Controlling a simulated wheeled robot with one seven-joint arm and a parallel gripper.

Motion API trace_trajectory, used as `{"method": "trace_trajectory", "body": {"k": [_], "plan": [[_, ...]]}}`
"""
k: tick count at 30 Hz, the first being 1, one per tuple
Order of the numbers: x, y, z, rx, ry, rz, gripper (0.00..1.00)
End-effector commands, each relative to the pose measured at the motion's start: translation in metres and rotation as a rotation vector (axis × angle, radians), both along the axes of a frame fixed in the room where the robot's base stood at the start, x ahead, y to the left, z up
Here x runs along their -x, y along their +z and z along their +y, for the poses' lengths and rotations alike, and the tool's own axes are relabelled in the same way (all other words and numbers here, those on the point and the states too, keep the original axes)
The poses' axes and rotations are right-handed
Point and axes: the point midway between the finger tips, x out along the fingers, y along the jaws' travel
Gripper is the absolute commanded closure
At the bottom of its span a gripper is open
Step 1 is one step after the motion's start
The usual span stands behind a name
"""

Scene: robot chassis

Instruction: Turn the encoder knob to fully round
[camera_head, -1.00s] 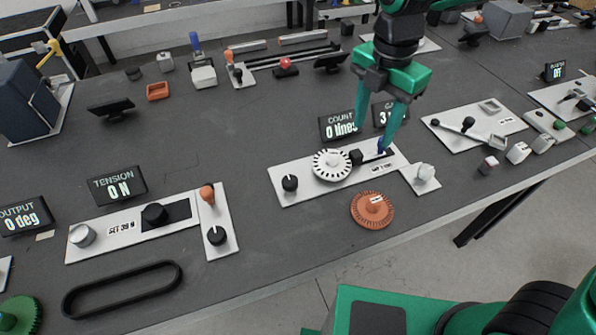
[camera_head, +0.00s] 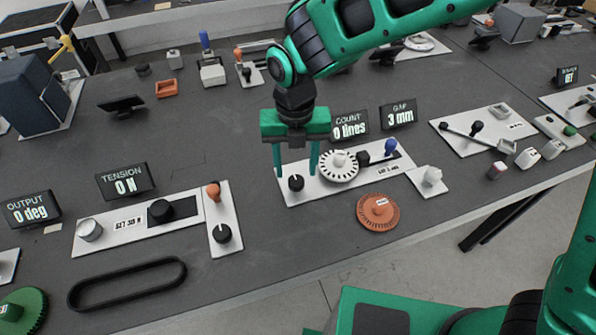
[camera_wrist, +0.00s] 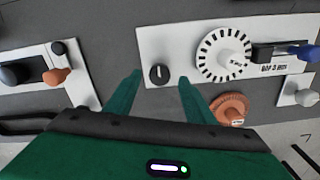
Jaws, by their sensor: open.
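The encoder knob is most likely the small black knob (camera_head: 296,182) with a white mark, at the left end of the white encoder plate (camera_head: 330,188). It also shows in the wrist view (camera_wrist: 159,74), just beyond and between my fingertips. My gripper (camera_head: 295,172) is open and empty, with its fingers pointing down on either side of the knob in the head view. I cannot tell whether they touch it. A white slotted disc (camera_head: 338,166) is beside the knob. The COUNT display (camera_head: 350,126) reads 0 lines and the GAP display (camera_head: 398,115) reads 3 mm.
A blue-handled slider (camera_head: 390,147) and black block are right of the disc. An orange toothed disc (camera_head: 378,211) lies in front of the plate. The tension plate (camera_head: 130,224), with its knobs, is to the left.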

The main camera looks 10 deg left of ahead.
Motion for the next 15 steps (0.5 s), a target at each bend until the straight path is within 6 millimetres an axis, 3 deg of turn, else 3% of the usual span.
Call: {"method": "trace_trajectory", "body": {"k": [6, 15], "plan": [[0.0, -0.026, 0.0, 0.001, -0.001, 0.0, 0.51], [0.0, -0.034, 0.0, 0.0, -0.002, 0.0, 0.51]]}}
